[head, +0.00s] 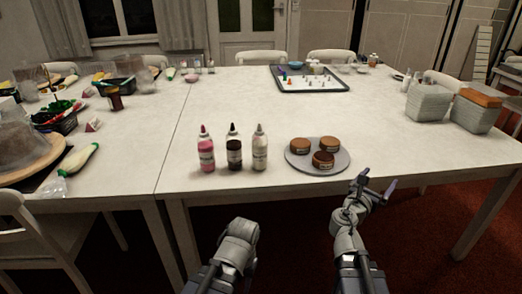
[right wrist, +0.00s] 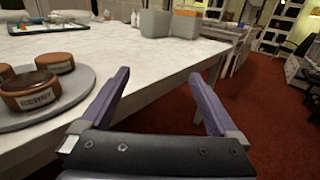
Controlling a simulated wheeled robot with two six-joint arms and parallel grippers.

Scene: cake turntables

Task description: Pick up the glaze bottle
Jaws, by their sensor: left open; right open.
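Three squeeze bottles stand upright in a row on the near part of the white table: a pink bottle (head: 206,152), a dark brown bottle (head: 234,150) and a cream-white bottle (head: 260,150). I cannot tell from labels which one is the glaze bottle.
A framed board (head: 310,85) with small pieces lies farther back. Grey boxes (head: 428,104) stand at the right. The left table holds a tray, a dark jar (head: 115,100) and other clutter. The table between the bottles and the board is clear.

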